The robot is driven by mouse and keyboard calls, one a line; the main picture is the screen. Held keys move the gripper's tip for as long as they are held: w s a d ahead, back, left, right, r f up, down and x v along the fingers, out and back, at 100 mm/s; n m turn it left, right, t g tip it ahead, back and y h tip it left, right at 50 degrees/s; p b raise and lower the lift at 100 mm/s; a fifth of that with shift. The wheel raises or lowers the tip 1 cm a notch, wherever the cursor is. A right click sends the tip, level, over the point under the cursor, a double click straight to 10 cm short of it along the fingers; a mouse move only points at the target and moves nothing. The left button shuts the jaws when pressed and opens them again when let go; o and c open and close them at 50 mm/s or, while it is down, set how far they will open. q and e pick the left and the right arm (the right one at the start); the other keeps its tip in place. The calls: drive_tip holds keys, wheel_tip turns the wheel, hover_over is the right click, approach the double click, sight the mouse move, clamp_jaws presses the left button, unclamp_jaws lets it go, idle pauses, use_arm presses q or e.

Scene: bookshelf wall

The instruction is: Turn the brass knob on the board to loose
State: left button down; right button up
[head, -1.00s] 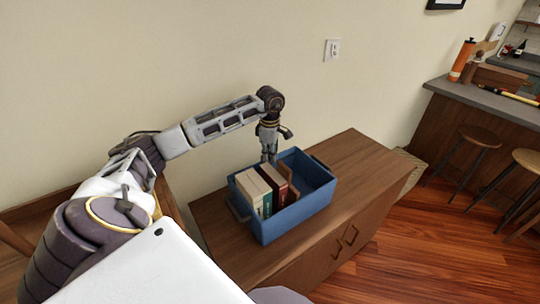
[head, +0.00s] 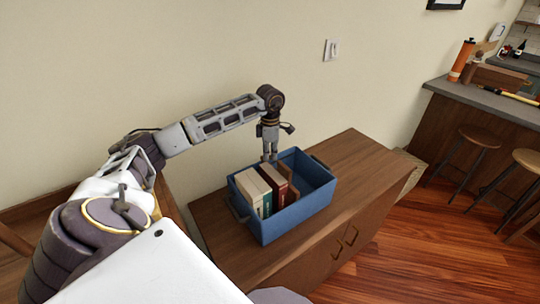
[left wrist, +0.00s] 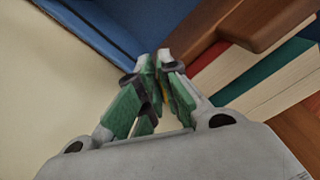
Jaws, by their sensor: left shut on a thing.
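My left gripper (head: 270,157) points down at the back edge of the blue crate, beside the books. The left wrist view shows its fingers (left wrist: 158,62) close together. A small yellowish bit (left wrist: 166,92), which looks like the brass knob, shows between them, mostly hidden by the fingers. Any marking for loose cannot be made out. My right gripper is not in view.
The blue crate (head: 300,222) stands on a wooden cabinet (head: 350,160) against the wall. Several upright books (head: 252,185) fill its left part; its right part is empty. Stools (head: 480,137) and a counter (head: 480,97) are far right.

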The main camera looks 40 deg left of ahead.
use_arm(q)
drive_tip(key=n, duration=0.4)
drive_tip(key=a+n, duration=0.1)
drive_tip(key=n, duration=0.1)
drive_tip(key=shift+w, duration=0.25)
idle(0.3)
drive_tip(key=c, duration=1.9)
unclamp_jaws()
drive_tip(key=shift+d+r, duration=0.1)
drive_tip(key=shift+r, duration=0.05)
wheel_tip(320, 180, up, 12)
